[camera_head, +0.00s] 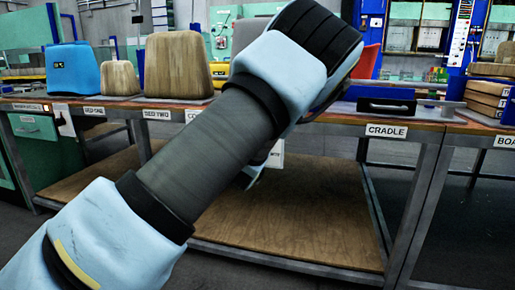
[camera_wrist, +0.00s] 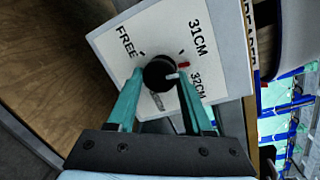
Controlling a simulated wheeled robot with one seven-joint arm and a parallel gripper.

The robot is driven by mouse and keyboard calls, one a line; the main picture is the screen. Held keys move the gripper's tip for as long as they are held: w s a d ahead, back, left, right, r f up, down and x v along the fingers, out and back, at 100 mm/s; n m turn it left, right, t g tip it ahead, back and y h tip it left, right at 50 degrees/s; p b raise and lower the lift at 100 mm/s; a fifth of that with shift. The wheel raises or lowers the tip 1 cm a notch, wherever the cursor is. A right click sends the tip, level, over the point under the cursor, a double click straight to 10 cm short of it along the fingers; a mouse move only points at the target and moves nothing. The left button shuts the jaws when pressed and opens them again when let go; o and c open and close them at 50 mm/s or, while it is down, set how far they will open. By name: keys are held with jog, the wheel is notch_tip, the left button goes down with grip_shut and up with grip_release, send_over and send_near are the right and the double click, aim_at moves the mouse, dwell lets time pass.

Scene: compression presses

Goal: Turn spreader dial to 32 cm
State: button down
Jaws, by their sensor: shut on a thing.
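The spreader dial is a round black knob (camera_wrist: 158,73) on a white plate (camera_wrist: 125,25) in the wrist view. The plate reads FREE at upper left, 31CM at upper right and 32CM at right; a lower marking is partly covered. A small white mark shows on the knob's right side, on the side of the 32CM label. A red mark lies on the plate close by. My gripper (camera_wrist: 160,76) has its two teal fingers shut on the knob, one on each side. In the head view my arm hides the dial and the fingers.
The bench front (camera_head: 345,127) runs above a low wooden shelf (camera_head: 310,235). A sign reads CRADLE (camera_head: 386,131). A blue case (camera_head: 73,69) and tan blocks (camera_head: 178,66) stand on the bench at left. A black-handled tray (camera_head: 385,105) is at right.

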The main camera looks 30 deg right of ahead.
jog(key=shift+f+m+t+p, duration=0.15)
jog(key=shift+m+t+p, duration=0.4)
jog(key=shift+m, duration=3.05)
jog(key=shift+m+t, duration=0.25)
jog(key=shift+m, duration=0.05)
jog(key=shift+c, duration=1.5)
grip_release()
jog(key=v, duration=1)
jog(key=shift+s+a+p, duration=0.25)
jog(key=shift+s+p, duration=0.05)
jog(key=shift+p, duration=0.05)
